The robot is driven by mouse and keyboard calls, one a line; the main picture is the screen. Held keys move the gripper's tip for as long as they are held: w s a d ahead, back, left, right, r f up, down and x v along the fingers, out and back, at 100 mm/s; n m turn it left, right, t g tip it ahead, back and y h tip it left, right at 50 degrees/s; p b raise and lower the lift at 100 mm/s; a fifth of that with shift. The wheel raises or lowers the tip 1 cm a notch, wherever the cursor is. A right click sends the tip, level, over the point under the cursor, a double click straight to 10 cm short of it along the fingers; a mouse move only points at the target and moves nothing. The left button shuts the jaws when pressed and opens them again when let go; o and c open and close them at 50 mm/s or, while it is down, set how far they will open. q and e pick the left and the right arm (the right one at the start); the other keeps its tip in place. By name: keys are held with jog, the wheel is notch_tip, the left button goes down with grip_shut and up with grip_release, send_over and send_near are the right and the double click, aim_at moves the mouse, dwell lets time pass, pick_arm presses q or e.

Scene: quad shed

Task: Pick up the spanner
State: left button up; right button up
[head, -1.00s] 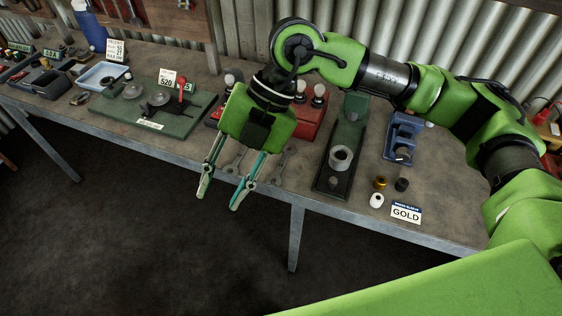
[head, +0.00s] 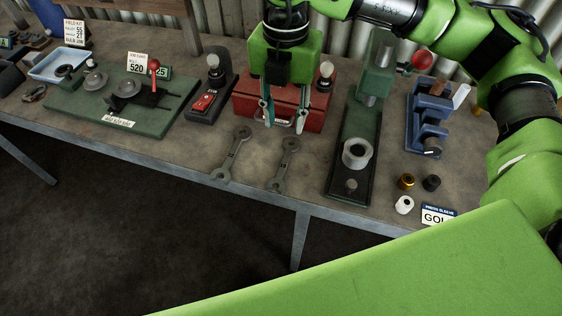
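Two grey spanners lie flat and apart near the front edge of the workbench. The left spanner (head: 234,154) looks larger than the right spanner (head: 286,165). My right gripper (head: 284,122) points down in front of the red toolbox, behind and above the right spanner in the picture. Its two fingers are spread with nothing held between them. Both spanners show in full and the gripper appears apart from them. My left gripper is not in view.
The red toolbox (head: 247,108) is partly hidden behind my gripper. A green press (head: 371,125) with a grey ring stands to the right of the spanners. A black switch box (head: 207,98) and a green board (head: 97,113) stand left. Bare bench surrounds the spanners.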

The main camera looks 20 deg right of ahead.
jog(key=p, duration=0.2)
send_over(284, 164)
notch_tip(284, 164, down, 8)
jog(key=shift+f, duration=0.1)
jog(key=shift+w+f, duration=0.1)
jog(key=shift+f, duration=0.15)
notch_tip(284, 164, down, 5)
jog(key=shift+r+p, duration=0.1)
jog(key=shift+p, duration=1.1)
jog(key=shift+f, duration=0.3)
grip_shut()
